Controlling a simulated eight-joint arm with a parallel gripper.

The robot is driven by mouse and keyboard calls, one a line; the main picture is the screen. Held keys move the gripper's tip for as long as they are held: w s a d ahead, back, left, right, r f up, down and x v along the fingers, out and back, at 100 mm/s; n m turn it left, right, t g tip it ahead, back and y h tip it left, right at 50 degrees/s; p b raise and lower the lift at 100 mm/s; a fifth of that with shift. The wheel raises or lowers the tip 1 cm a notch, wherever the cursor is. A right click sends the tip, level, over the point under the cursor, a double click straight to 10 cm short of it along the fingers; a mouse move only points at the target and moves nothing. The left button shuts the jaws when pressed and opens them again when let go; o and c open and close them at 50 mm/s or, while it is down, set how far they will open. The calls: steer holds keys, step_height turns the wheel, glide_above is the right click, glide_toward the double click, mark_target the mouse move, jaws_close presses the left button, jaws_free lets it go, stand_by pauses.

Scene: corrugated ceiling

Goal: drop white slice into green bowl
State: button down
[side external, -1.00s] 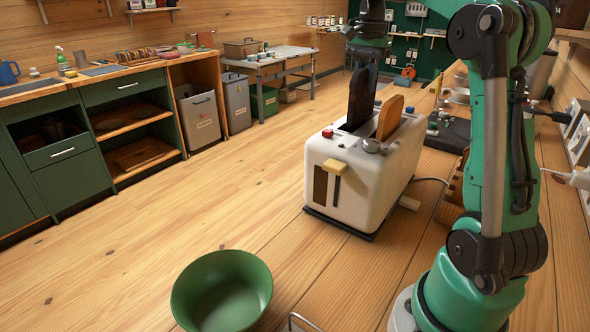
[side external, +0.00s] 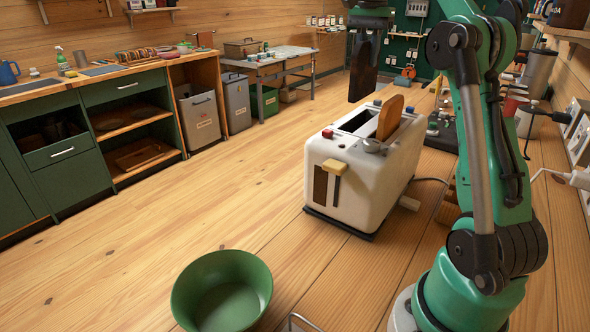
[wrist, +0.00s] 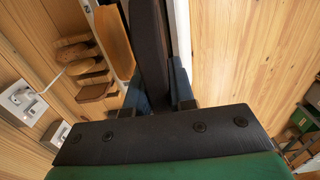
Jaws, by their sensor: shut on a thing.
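My gripper (side external: 368,30) is above the far end of the white toaster (side external: 357,180), its jaws shut on a dark, nearly black flat slab (side external: 363,72). The slab hangs upright above the toaster's left slot, which looks empty. In the wrist view the slab (wrist: 150,45) runs up from between my fingers. I cannot make out a white slice; the held slab looks dark. A brown slice (side external: 390,117) stands upright in the toaster's right slot. The green bowl (side external: 222,290) sits in front of the toaster, lower left, and looks empty.
A thin metal wire piece (side external: 300,322) lies at the front edge, right of the bowl. My arm fills the right side. Open wooden surface lies between the toaster and bowl. Cabinets (side external: 110,130) and grey bins (side external: 200,115) stand farther left.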

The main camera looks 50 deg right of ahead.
steer(key=w+a+f, duration=0.2)
steer(key=w+a, duration=0.2)
steer(key=a, duration=0.6)
steer(key=w+a+f, duration=0.2)
steer(key=w+a, duration=0.2)
steer(key=a, duration=0.5)
steer(key=s+a+f, duration=0.3)
steer(key=s+a, duration=0.1)
steer(key=a, duration=0.6)
steer(key=s+a+f, duration=0.4)
steer(key=a, duration=0.5)
steer(key=shift+w+f, duration=0.1)
steer(key=shift+f, duration=2.55)
steer(key=c, duration=0.7)
jaws_free()
steer(key=shift+o, duration=0.2)
steer(key=shift+r, duration=0.15)
